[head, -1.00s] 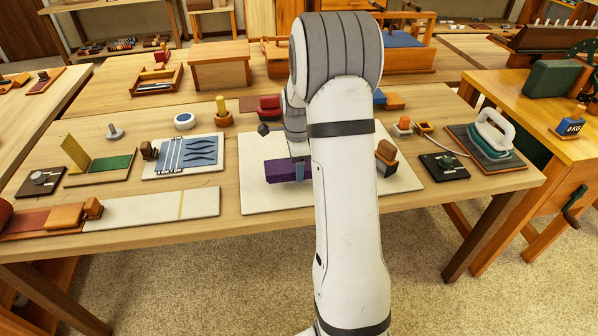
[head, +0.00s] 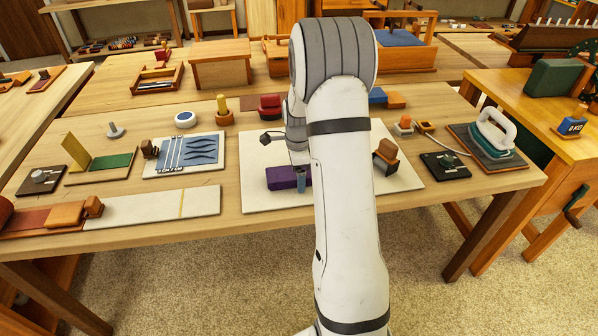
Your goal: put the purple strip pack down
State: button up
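The purple strip pack (head: 281,178) is over the middle of the white board (head: 258,202) on the wooden table. My gripper (head: 301,182) is at the pack's right part, with a blue-grey finger across its near side. The gripper appears shut on the pack, since the two have moved together. The far finger is hidden. The pack lies level and very low over the board; I cannot tell whether it touches. My white arm hides the right part of the board's middle.
A red block (head: 269,107) is behind the board. The board's front left is clear.

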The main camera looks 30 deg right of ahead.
notch_tip(320, 180, up, 12)
jog(key=s+a+r+n, duration=0.5)
jog(key=a, duration=0.1)
jog(key=s+a+n+t, duration=0.1)
jog(key=s+a+n, duration=0.3)
jog(key=s+n, duration=0.4)
jog(key=s+a+n+t, duration=0.1)
jog(key=s+a+n, duration=0.4)
jog(key=s+n, duration=0.3)
jog(key=s, duration=0.4)
jog(key=shift+a+r, duration=0.3)
jog(key=shift+r, duration=0.05)
jog(key=shift+s, duration=0.1)
notch_tip(320, 180, up, 2)
jog(key=p, duration=0.2)
jog(key=shift+r+t+p, duration=0.25)
jog(key=shift+t+p, duration=0.05)
jog(key=shift+p, duration=0.05)
